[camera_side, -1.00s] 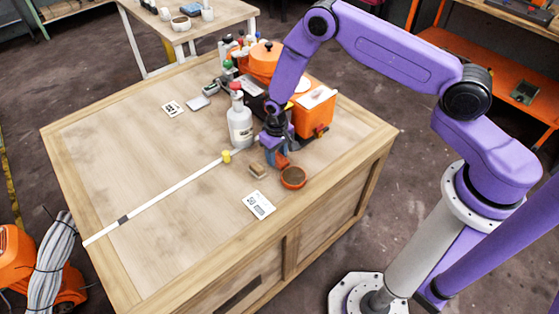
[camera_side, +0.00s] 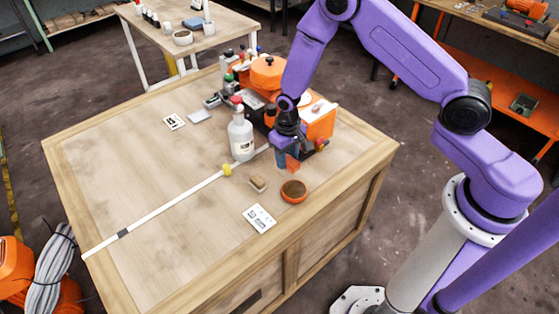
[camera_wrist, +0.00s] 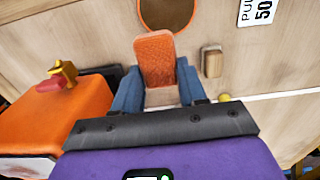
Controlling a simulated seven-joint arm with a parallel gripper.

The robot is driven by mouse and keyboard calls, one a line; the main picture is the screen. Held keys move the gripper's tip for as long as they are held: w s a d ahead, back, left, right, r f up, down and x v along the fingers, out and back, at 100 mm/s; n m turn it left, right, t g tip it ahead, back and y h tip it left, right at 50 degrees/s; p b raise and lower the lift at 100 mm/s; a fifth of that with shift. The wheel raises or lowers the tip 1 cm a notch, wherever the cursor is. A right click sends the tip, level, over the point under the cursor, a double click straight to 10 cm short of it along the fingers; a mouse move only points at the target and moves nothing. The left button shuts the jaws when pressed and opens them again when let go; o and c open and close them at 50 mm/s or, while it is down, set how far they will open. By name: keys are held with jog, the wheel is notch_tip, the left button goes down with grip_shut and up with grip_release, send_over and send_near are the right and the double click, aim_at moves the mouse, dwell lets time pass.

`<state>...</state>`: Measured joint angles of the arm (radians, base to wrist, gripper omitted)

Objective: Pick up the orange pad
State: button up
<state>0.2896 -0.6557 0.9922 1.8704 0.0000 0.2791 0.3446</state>
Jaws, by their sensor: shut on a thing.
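The orange pad (camera_wrist: 156,58) is between the two blue fingers of my gripper (camera_wrist: 157,82) in the wrist view. My gripper is shut on it, and the pad's textured face sticks out past the fingertips. In the side view the pad (camera_side: 293,163) shows as a small orange patch at the blue fingertips of my gripper (camera_side: 287,158). The pad appears held just above the table, behind the orange bowl; the exact gap is hard to tell.
The round orange bowl (camera_side: 294,191) and a small tan block (camera_side: 258,184) are in front of my gripper. A white bottle (camera_side: 240,137) stands to the left. An orange machine (camera_side: 318,122) is close behind. A printed card (camera_side: 259,219) lies near the front edge.

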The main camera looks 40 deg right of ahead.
jog(key=s+d+r, duration=0.2)
jog(key=s+r, duration=0.3)
jog(key=s, duration=0.5)
jog(key=shift+s+r, duration=0.15)
jog(key=shift+r, duration=0.2)
